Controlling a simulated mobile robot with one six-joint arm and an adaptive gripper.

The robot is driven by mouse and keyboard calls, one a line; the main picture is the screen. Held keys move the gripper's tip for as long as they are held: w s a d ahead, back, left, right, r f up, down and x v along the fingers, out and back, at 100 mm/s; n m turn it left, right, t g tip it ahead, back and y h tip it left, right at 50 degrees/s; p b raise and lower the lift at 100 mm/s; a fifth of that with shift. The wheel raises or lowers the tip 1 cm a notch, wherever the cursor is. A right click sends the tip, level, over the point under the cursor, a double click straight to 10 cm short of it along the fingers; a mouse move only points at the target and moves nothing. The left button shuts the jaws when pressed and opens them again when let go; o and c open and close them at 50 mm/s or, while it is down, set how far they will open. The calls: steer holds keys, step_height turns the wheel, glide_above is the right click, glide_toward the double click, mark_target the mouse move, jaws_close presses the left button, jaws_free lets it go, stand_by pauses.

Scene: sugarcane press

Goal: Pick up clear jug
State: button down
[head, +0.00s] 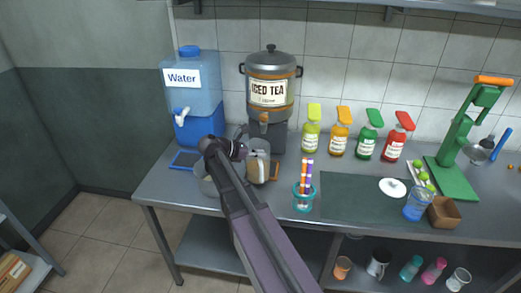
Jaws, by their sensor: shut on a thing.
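A clear jug (257,164) with brown in its lower part is in front of the iced tea dispenser, near its tap. My gripper (243,148) is at the jug's upper left side and is shut on it. The fingertips are small and partly hidden by my wrist, so the exact grip is hard to see. I cannot tell whether the jug's base touches the counter. A pale, clear container (207,186) shows left of my arm, partly hidden behind it.
The iced tea dispenser (270,88) stands behind the jug, with a blue water dispenser (198,95) to its left. A teal cup (304,199) with colored straws stands right of my arm. Several bottles, a dark mat (345,198) and a green press (453,180) are farther right.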

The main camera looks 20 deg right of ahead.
steer(key=s+a, duration=0.6)
steer(key=s, duration=0.3)
steer(key=shift+s+a, duration=0.3)
steer(key=shift+s, duration=0.1)
steer(key=shift+s+a, duration=0.1)
stand_by(0.5)
stand_by(0.7)
